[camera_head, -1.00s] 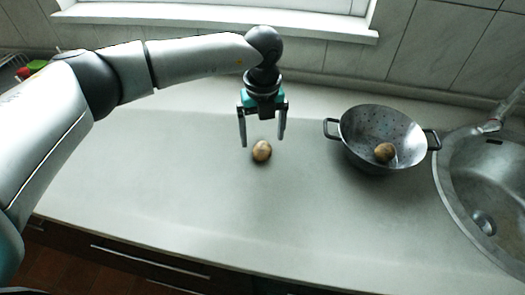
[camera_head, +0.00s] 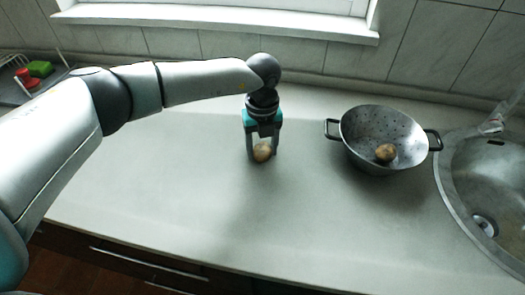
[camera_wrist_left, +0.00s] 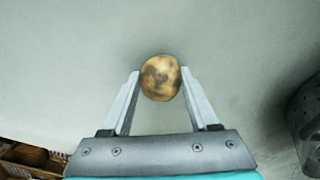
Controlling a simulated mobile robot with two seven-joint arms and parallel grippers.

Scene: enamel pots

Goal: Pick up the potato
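A brown potato (camera_head: 262,152) rests on the grey countertop (camera_head: 180,190) left of the colander. My left gripper (camera_head: 263,157) points down over it, with one finger on each side. In the left wrist view the potato (camera_wrist_left: 160,77) sits between the fingertips of the left gripper (camera_wrist_left: 160,88), and both tips appear to touch its sides. The fingers are closed to about its width. I see no clear lift off the counter. My right gripper is not in view.
A grey metal colander (camera_head: 356,127) with two handles stands to the right, holding a second potato (camera_head: 386,152). A sink (camera_head: 447,190) lies at the far right. A green sponge (camera_head: 40,68) is at the far left. The front counter is clear.

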